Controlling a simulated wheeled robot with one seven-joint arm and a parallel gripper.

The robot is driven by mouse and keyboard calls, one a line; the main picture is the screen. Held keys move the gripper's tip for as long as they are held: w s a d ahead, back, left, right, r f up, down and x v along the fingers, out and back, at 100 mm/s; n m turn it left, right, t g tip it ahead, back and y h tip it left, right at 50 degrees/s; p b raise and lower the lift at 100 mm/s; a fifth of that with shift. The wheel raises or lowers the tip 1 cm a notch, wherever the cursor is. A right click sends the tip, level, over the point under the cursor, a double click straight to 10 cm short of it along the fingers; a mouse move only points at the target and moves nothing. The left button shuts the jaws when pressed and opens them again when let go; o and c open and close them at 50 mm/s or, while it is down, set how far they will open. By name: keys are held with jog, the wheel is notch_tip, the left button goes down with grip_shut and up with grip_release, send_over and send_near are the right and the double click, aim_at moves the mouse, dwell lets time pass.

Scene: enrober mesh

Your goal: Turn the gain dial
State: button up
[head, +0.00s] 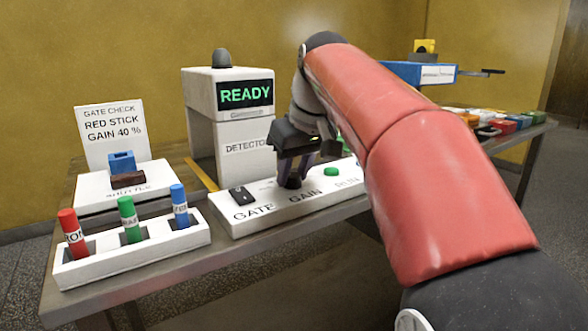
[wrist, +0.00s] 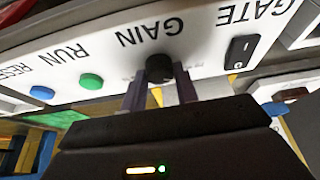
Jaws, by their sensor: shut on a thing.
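The gain dial (wrist: 160,67) is a dark round knob on the white control panel (head: 250,214), beside the printed word GAIN. My gripper (wrist: 161,88) is shut on the dial, with one finger on each side of it in the wrist view. In the head view my gripper (head: 295,178) reaches down to the panel from above, and its fingers mostly hide the dial. The dial's pointer or scale cannot be made out. A sign (head: 112,130) at the back left reads GATE CHECK, RED STICK, GAIN 40 %.
A black GATE switch (head: 242,196) and a green RUN button (head: 331,171) flank the dial; a blue button (wrist: 42,92) is past RUN. The detector (head: 245,145) behind shows READY. A white rack (head: 130,256) holds red, green and blue sticks. A shuttle (head: 128,180) carries a blue block.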

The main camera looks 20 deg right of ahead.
jog(key=o, duration=1)
jog(key=v, duration=0.7)
jog(key=shift+s+r, duration=0.15)
jog(key=shift+r, duration=0.2)
jog(key=shift+d, duration=0.1)
jog(key=s+f+m, duration=0.1)
jog(key=s+f, duration=0.5)
jog(key=f, duration=0.3)
jog(key=s+f+m+t+h, duration=0.1)
jog(key=s+f, duration=0.5)
jog(key=f, duration=0.4)
jog(key=s+a+f+m, duration=0.1)
jog(key=s+f, duration=0.6)
jog(key=f, duration=0.3)
jog(key=shift+m, duration=0.4)
